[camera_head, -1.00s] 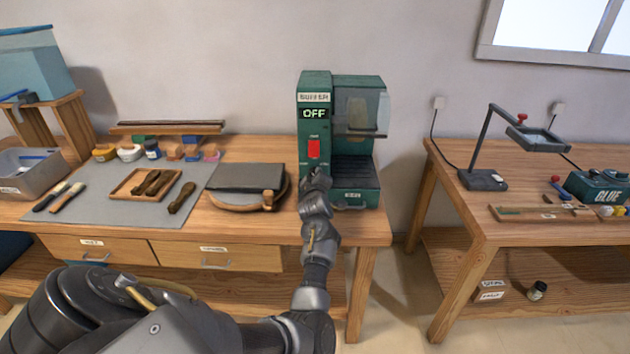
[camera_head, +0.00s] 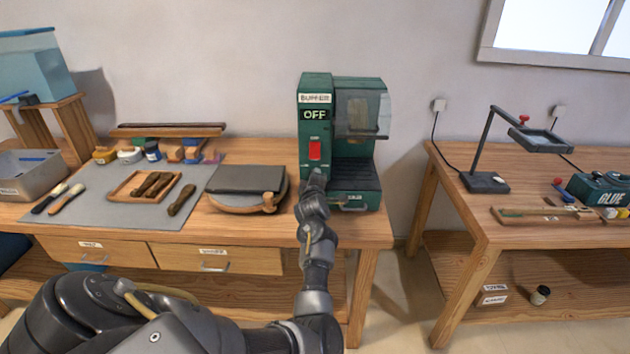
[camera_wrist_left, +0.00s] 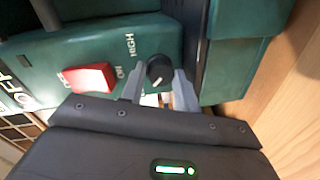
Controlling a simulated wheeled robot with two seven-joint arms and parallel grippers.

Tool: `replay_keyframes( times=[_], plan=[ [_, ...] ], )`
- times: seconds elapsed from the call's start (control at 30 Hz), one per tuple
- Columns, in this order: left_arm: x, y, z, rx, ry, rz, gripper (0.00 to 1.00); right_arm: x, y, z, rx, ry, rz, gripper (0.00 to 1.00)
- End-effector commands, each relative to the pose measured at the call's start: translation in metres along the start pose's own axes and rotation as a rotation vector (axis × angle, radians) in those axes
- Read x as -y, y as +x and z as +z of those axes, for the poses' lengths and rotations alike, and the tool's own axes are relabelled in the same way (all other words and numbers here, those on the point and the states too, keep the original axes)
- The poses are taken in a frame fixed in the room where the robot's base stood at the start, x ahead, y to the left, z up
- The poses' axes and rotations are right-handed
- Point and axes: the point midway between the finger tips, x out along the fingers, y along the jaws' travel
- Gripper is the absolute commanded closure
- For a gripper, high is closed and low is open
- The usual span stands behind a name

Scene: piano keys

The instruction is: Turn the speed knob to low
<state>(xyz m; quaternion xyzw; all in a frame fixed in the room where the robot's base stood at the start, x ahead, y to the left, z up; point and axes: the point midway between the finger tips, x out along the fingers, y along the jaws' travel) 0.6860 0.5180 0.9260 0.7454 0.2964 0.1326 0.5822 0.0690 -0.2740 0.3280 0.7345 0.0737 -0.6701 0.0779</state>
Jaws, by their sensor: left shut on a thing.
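The green buffer machine (camera_head: 314,130) stands on the left workbench, and its display reads OFF. A red switch (camera_head: 315,150) is on its front panel; it also shows in the left wrist view (camera_wrist_left: 92,77), beside an ON label. The black speed knob (camera_wrist_left: 159,70) with a white pointer line is below the switch, near a HIGH label. My left gripper (camera_wrist_left: 158,86) is shut on the knob, one finger on each side. In the head view my left arm hides the knob. The LOW label cannot be made out. My right gripper is not in view.
A round wooden-edged board with a dark cover (camera_head: 248,187) lies just left of the machine. A tray with brushes (camera_head: 145,186) lies on a grey mat. A drawer (camera_head: 352,200) is at the machine's base.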

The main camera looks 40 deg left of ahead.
Motion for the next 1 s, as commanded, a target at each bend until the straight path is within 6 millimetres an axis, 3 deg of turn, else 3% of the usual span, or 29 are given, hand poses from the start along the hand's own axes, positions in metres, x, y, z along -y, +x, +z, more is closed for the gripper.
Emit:
replay_keyframes(
  times=[0.13, 0.17, 0.3, 0.77, 1.0],
  plan=[
    [0.002, 0.0, 0.0, 0.0, -0.001, -0.004, 0.92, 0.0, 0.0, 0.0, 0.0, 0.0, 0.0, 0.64],
    [0.002, 0.0, 0.0, 0.0, -0.001, -0.004, 0.66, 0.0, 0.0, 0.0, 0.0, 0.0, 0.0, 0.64],
    [0.001, 0.0, 0.0, 0.0, -0.001, -0.003, 0.48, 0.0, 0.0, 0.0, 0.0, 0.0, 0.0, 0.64],
    [0.002, 0.0, 0.0, -0.007, 0.048, -0.009, 0.47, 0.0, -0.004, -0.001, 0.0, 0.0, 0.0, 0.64],
    [0.001, 0.0, -0.001, -0.051, 0.361, -0.024, 0.47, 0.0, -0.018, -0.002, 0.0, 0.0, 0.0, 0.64]
  ],
)
